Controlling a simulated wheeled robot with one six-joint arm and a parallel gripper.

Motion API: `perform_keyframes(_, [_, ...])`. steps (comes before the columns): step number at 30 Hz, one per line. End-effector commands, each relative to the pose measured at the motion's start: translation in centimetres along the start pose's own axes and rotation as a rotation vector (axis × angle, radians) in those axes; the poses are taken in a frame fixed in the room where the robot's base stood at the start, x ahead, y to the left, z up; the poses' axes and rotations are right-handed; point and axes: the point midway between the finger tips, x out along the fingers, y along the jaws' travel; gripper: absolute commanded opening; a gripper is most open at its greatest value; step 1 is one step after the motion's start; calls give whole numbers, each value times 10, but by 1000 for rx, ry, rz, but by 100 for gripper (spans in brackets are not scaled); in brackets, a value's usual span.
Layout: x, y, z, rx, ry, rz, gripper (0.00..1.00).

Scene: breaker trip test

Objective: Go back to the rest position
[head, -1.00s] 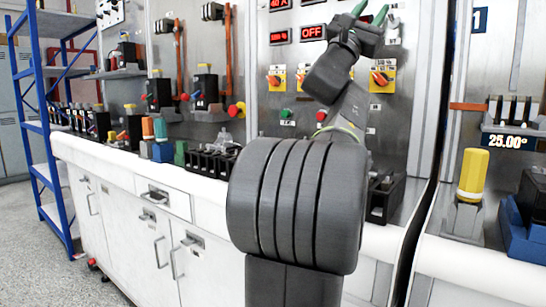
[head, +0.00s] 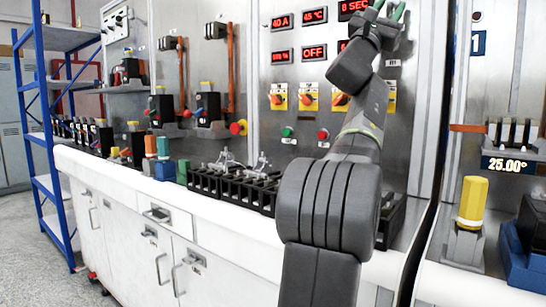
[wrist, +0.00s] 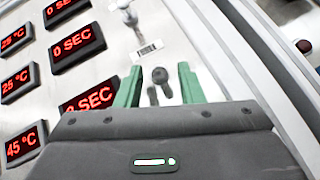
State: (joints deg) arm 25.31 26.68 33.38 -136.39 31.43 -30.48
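My gripper (head: 386,10) is raised at the top of the head view, in front of the steel test panel (head: 300,75). Its green fingertips partly leave the top of the picture. In the wrist view my gripper (wrist: 160,88) shows two green fingers standing apart with nothing held between them. Behind the fingers are a small toggle switch (wrist: 127,14) and a dark round-ended part (wrist: 184,76) on the panel. I cannot tell whether the fingers touch the panel; they look clear of it.
Red displays (head: 314,52) and rotary switches (head: 307,99) sit on the panel, with a green button (head: 288,132) below. A black terminal block (head: 232,186) stands on the white bench (head: 120,180). A yellow-handled part (head: 473,203) stands at right. A blue shelf (head: 42,120) is at left.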

Motion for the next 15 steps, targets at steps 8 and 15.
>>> perform_keyframes(8, [-4,0,0,0,0,0,35])
perform_keyframes(15, [-30,0,-1,0,2,1,35])
